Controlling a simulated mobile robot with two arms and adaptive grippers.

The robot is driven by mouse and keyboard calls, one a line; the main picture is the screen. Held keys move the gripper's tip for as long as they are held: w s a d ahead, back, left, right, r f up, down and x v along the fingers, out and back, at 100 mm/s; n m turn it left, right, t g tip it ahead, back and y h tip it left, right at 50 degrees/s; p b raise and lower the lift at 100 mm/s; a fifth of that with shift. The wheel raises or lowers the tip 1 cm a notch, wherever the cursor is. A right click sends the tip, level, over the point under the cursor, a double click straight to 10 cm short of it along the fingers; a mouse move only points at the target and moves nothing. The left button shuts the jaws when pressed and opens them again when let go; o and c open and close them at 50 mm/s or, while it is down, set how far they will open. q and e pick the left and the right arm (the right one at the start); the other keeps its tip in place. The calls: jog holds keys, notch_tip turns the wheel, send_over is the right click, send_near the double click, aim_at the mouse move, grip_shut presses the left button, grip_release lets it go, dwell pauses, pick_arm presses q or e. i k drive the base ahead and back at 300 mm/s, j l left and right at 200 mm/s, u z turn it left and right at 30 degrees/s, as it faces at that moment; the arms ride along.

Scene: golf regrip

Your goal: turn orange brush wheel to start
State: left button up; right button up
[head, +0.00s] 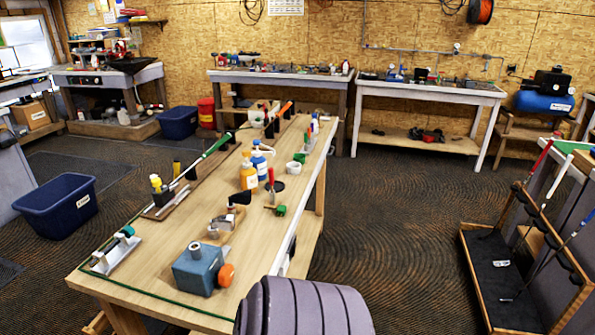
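The orange brush wheel (226,276) is mounted on the right side of a blue-grey box-shaped machine (196,270). The machine sits near the front end of the long wooden workbench (135,283). The wheel looks small and round, and nothing is touching it. Neither of my grippers can be made out in the head view. Whether the wheel is turning cannot be told from one frame.
A golf club with a green grip (217,146) lies along the bench's left side. Orange and blue bottles (248,178) stand mid-bench. A metal clamp (118,252) is at the front left. A large ribbed grey-purple form (303,308) rises at the bottom, right of the machine.

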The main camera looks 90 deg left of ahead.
aim_at(226, 273)
jog(key=i+j+u, duration=0.2)
jog(key=u, duration=0.25)
jog(key=i+u, duration=0.35)
jog(key=u, duration=0.15)
jog(key=i+u, duration=0.45)
jog(key=i+l+u, duration=0.1)
jog(key=u, duration=0.4)
jog(key=i+l, duration=0.05)
jog(key=i, duration=0.05)
